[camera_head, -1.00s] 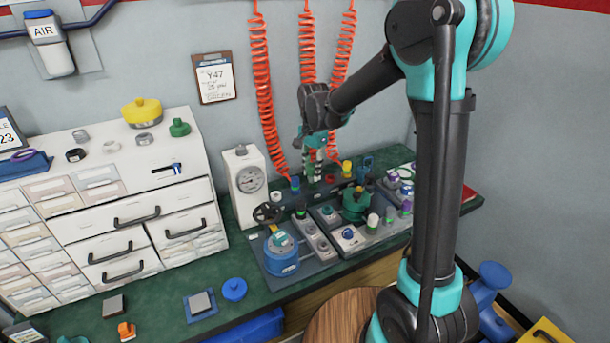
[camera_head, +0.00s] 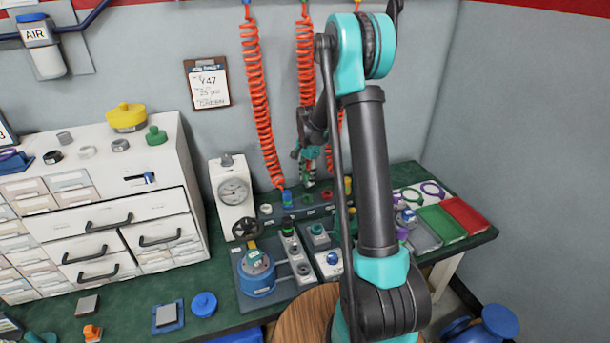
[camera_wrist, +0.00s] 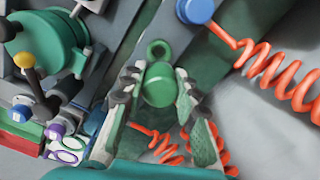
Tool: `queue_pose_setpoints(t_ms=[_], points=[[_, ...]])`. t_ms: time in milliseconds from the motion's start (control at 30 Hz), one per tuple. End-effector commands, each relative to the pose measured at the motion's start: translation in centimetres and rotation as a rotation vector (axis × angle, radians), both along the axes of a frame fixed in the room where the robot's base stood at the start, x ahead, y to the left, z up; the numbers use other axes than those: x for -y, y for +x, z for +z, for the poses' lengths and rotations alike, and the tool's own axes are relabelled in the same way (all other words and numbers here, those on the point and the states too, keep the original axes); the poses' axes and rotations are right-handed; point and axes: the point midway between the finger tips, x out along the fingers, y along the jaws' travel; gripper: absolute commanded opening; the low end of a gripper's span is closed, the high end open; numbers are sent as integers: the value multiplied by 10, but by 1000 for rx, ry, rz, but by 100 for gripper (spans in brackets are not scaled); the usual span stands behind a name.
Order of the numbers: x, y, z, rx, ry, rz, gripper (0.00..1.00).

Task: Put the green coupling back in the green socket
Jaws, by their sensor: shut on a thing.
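My gripper (camera_wrist: 160,105) is shut on the green coupling (camera_wrist: 159,85), which sits between its two ridged fingers in the wrist view. A green ring, which looks like the green socket (camera_wrist: 158,49), lies just beyond the coupling on the dark rail, apart from it in the picture. I cannot tell the height between them. In the head view my gripper (camera_head: 309,178) hangs over the rail at the back of the bench, and the coupling is too small and covered to make out clearly.
A blue coupling (camera_wrist: 195,9) with an orange coiled hose is beside the green socket. A teal round device (camera_wrist: 45,42) with a yellow-knobbed lever stands on the other side. A pressure gauge (camera_head: 234,190) and a blue pot (camera_head: 257,275) stand left of my gripper.

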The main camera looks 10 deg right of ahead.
Motion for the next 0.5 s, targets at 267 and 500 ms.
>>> queue_pose_setpoints(t_ms=[267, 500], points=[[0, 0, -20, 0, 0, 0, 0], [0, 0, -35, 0, 0, 0, 0]])
